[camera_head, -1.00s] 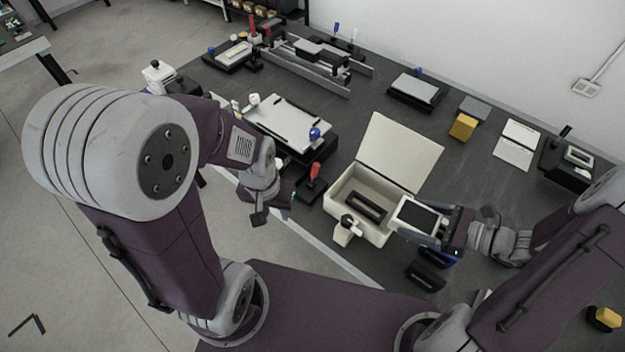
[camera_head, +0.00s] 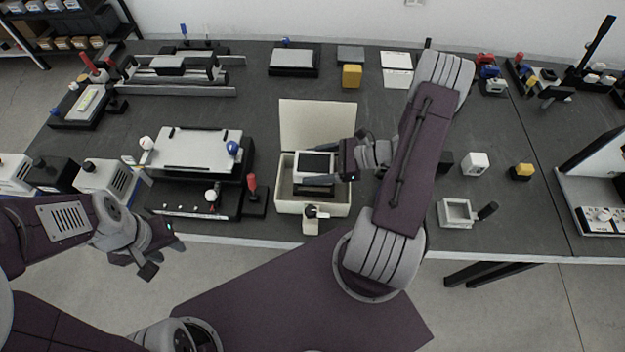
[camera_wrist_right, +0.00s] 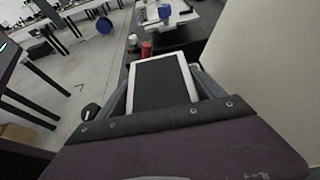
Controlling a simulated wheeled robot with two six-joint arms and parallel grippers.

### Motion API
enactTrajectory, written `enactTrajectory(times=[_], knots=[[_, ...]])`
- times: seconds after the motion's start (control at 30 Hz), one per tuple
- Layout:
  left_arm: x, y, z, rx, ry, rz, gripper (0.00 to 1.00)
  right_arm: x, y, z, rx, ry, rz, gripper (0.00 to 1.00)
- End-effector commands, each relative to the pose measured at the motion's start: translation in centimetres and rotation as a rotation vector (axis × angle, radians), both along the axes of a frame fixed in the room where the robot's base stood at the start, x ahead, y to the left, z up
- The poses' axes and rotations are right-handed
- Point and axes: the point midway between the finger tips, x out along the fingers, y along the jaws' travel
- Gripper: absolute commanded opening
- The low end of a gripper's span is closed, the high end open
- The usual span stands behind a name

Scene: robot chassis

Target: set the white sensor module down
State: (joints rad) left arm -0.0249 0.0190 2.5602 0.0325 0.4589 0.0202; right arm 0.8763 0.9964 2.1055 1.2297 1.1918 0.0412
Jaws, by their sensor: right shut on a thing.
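The white sensor module (camera_head: 315,166) is a flat white block with a dark face. My right gripper (camera_head: 330,166) is shut on it and holds it over the back part of the open cream box (camera_head: 285,206); I cannot tell whether it touches the box. The module fills the space between the fingers in the right wrist view (camera_wrist_right: 162,84). The box lid (camera_head: 318,124) stands open behind it, and a dark insert (camera_head: 314,190) shows inside. My left gripper (camera_head: 160,256) is open and empty, off the table's front edge at the left.
A fixture with a white plate (camera_head: 198,148) and a red-knobbed lever (camera_head: 252,188) stand left of the box. A small white clamp (camera_head: 312,220) is at the box's front. A white cube (camera_head: 474,163) and a square frame with handle (camera_head: 458,212) lie to the right.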

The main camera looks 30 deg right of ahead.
Motion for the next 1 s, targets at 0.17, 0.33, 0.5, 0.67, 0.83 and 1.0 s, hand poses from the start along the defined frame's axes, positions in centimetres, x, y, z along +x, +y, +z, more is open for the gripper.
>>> enactTrajectory(times=[0.17, 0.33, 0.5, 0.67, 0.83, 1.0], knots=[[0.0, 0.0, 0.0, 0.000, 0.000, 0.000, 0.36, 0.0, 0.0, -1.2, 0.000, -0.002, -0.001, 0.24], [0.0, 0.0, -0.1, 0.000, 0.000, 0.000, 0.36, 0.0, 0.1, -3.9, 0.003, 0.001, 0.000, 0.24], [0.0, 0.0, -0.1, 0.000, 0.000, 0.000, 0.36, 0.0, 0.0, -5.4, 0.000, -0.001, 0.000, 0.24], [0.0, 0.0, -0.1, 0.000, 0.000, 0.000, 0.36, 0.0, 0.0, -5.3, 0.000, -0.002, 0.001, 0.24], [0.0, 0.0, -0.5, 0.000, 0.000, 0.000, 0.36, 0.0, 0.0, -5.9, 0.000, -0.001, 0.000, 0.24], [0.0, 0.0, -1.0, 0.000, 0.000, 0.000, 0.36, 0.0, 0.0, -6.4, 0.000, -0.001, 0.000, 0.24]])
